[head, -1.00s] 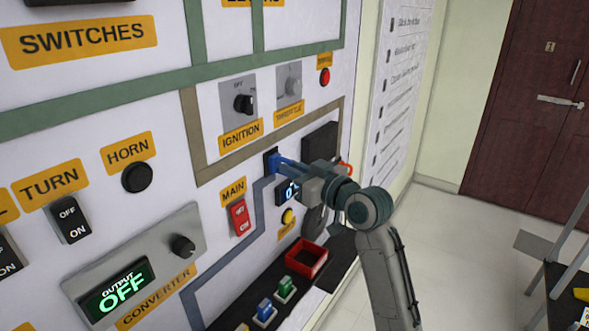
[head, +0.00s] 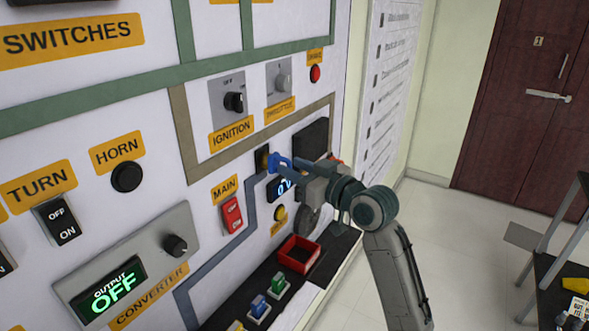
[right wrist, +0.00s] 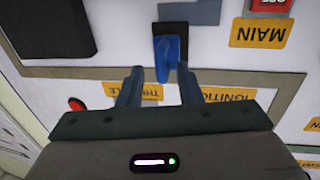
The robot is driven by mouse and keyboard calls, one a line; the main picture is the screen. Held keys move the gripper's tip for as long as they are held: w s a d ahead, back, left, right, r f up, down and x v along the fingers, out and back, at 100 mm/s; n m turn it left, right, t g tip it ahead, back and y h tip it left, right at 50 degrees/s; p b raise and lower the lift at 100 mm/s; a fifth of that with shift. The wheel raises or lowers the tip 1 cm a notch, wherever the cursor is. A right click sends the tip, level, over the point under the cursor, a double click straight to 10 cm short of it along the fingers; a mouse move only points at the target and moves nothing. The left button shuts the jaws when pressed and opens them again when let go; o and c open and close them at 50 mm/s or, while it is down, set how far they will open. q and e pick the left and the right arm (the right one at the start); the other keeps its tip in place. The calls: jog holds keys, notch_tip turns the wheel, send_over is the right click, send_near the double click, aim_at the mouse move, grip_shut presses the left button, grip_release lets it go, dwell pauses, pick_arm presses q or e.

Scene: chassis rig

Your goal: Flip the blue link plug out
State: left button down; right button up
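The blue link plug (head: 273,163) is at its dark socket (head: 262,158) on the white panel, above the small blue display, and seems to stick out from the panel. In the right wrist view, which shows the panel upside down, the plug (right wrist: 171,52) hangs in front of the dark socket. My right gripper (right wrist: 160,70) is open there, one finger on each side of the plug's near end; the right-hand finger is very close to it, and I cannot tell whether they touch. In the head view my right gripper (head: 284,163) partly hides the plug. My left gripper is out of view.
A black box (head: 311,139) sits on the panel just right of the plug. The red MAIN switch (head: 231,214) and yellow button (head: 280,213) are below. A red open tray (head: 299,254) stands on the ledge under my right arm.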

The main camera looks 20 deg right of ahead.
jog(key=b+v, duration=0.3)
jog(key=v, duration=0.8)
dwell(0.3)
dwell(0.4)
jog(key=shift+w, duration=0.1)
